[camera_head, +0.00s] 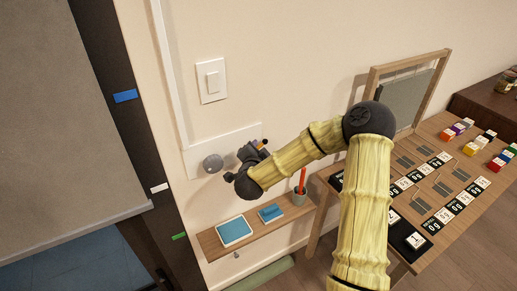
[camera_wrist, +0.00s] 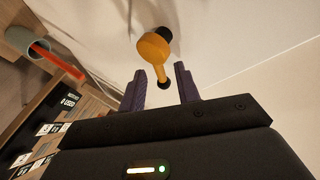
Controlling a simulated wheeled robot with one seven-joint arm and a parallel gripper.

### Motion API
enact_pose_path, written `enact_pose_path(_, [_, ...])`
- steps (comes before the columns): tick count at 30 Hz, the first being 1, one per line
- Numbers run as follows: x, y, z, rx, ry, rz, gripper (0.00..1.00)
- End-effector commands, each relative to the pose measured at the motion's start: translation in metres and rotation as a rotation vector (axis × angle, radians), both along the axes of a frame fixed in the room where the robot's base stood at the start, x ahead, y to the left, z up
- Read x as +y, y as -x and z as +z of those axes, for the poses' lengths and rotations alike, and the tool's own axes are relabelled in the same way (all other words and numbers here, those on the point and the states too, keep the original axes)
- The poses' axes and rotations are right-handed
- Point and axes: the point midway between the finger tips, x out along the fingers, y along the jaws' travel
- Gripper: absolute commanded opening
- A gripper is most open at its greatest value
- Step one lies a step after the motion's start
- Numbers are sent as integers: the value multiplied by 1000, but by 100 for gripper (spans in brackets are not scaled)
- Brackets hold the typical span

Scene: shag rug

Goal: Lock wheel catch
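An orange-yellow lever (camera_wrist: 154,48) with a dark round pivot at its upper end is on the pale wall in the wrist view. Its narrow end points down between my fingertips, near a small dark round spot. A small orange bit of it (camera_head: 265,142) shows beside my gripper in the head view. A grey round knob (camera_head: 213,163) sits on a white wall plate (camera_head: 195,161) to the left of my gripper. My gripper (camera_wrist: 161,84) is open, with one purple-dark finger on each side of the lever's end. I cannot tell whether either finger touches it.
A wooden shelf (camera_head: 250,232) below holds a blue tablet-like item (camera_head: 234,230), a smaller blue item (camera_head: 271,213) and a cup with a red stick (camera_head: 300,195). A table (camera_head: 428,246) with cards and blocks stands right. A light switch (camera_head: 211,81) is above.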

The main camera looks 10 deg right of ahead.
Motion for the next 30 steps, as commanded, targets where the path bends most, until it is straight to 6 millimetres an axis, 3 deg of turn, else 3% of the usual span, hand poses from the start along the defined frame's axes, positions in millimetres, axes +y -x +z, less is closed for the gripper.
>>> enact_pose_path(9, [-1,-3,-1,0,1,0,32])
enact_pose_path(14, [-1,-3,-1,0,1,0,1])
enact_pose_path(22, [-2,-3,0,8,-21,0,0])
enact_pose_path(30, [-5,-4,-2,53,-161,1,0])
